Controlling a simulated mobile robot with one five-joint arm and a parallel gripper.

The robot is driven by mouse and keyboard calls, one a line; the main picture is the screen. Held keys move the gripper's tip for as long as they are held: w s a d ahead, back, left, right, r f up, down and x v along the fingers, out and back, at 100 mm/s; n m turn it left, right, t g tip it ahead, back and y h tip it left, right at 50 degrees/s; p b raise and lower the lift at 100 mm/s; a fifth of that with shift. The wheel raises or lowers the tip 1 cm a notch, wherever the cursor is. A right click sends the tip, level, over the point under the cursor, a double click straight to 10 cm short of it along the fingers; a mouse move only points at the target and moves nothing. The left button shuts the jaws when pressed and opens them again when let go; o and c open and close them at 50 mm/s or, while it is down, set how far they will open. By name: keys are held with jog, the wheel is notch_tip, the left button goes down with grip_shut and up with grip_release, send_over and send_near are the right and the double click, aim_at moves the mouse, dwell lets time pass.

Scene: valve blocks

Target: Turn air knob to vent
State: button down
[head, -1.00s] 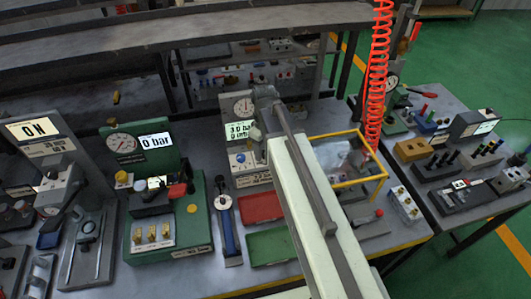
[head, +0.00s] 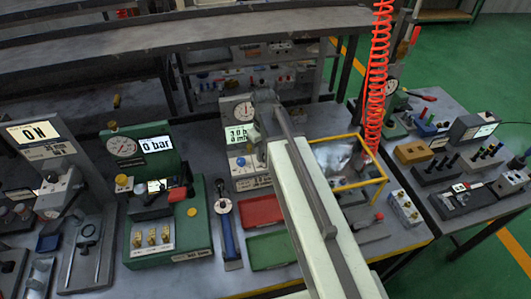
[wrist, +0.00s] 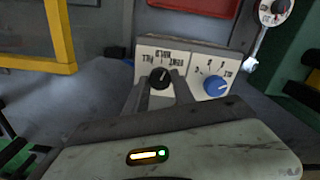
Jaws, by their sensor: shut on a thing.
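The air knob (wrist: 159,77) is a small black knob on a pale panel (wrist: 198,66), in the wrist view. A light mark on it points up and slightly right in the picture. Small upside-down labels sit above it, including words like FILL, HOLD and VENT. My gripper (wrist: 160,88) has its two grey fingers on either side of the black knob, shut on it. In the head view the test stand (head: 240,135) has a gauge and a display reading about 3.0. My arm hides the black knob and my gripper there.
A blue knob (wrist: 216,85) is right of the black one. A yellow-framed box (head: 347,184) stands right of my arm. A red tray (head: 260,211) and a green tray (head: 270,249) lie in front of the stand. A red coiled hose (head: 374,85) hangs behind.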

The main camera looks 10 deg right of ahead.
aim_at(264, 155)
jog(key=m, duration=0.5)
jog(key=shift+w, duration=0.1)
jog(key=shift+m, duration=0.3)
dwell(0.4)
jog(key=c, duration=1.1)
grip_release()
jog(key=shift+o, duration=0.2)
notch_tip(264, 155, up, 8)
jog(key=p, duration=0.8)
jog(key=shift+f, duration=0.1)
